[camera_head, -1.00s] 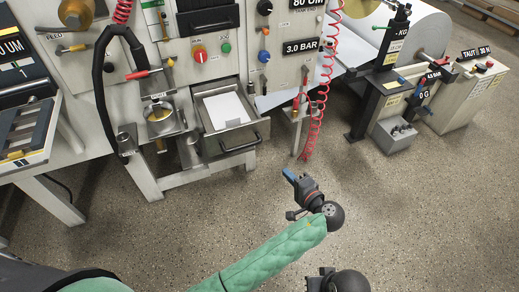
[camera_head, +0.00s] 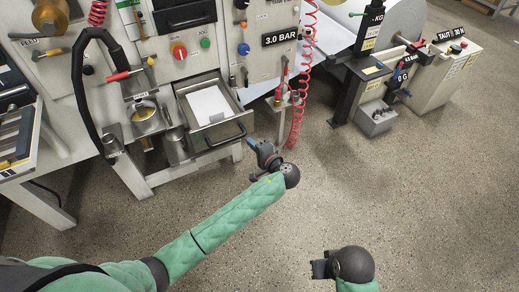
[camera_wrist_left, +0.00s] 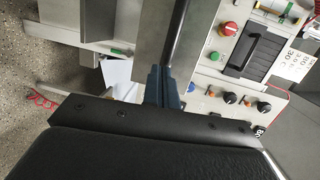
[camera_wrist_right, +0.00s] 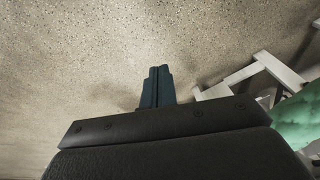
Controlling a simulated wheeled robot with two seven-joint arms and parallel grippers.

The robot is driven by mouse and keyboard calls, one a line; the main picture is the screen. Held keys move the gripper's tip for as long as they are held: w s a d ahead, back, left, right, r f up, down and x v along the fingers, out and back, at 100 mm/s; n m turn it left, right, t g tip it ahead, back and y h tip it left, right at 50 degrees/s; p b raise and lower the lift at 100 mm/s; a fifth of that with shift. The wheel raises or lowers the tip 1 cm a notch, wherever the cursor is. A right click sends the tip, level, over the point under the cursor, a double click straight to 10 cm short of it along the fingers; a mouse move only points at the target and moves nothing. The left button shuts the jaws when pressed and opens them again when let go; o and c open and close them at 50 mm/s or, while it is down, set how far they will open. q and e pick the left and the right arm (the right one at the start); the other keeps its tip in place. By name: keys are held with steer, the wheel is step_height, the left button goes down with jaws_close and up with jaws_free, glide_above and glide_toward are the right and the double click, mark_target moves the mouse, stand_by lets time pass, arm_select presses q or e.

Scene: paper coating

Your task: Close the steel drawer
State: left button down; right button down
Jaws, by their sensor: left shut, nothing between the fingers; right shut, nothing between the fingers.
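The steel drawer (camera_head: 238,108) stands pulled out of the machine front, with a white paper sheet (camera_head: 208,104) inside. Its black handle (camera_head: 225,138) runs along the drawer's front. My left gripper (camera_head: 252,143) is shut and empty, just right of the handle's right end. In the left wrist view its closed fingers (camera_wrist_left: 166,84) point at the steel drawer front, with the dark handle bar (camera_wrist_left: 179,35) right ahead of them. Whether they touch I cannot tell. My right gripper (camera_head: 318,268) is low over the floor, its shut fingers (camera_wrist_right: 157,86) empty.
A steel cup (camera_head: 173,147) and a round pot (camera_head: 144,116) stand left of the drawer. A red coiled hose (camera_head: 300,90) hangs to its right. A grey box (camera_head: 376,118) is farther right. The speckled floor before the machine is open.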

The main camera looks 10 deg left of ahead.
mark_target(227, 105)
arm_select(q)
steer(key=shift+w+a, duration=0.4)
arm_select(e)
steer(key=shift+s+d+r, duration=0.25)
steer(key=shift+d, duration=0.1)
arm_select(q)
steer(key=shift+w, duration=0.1)
arm_select(e)
steer(key=shift+w, duration=0.1)
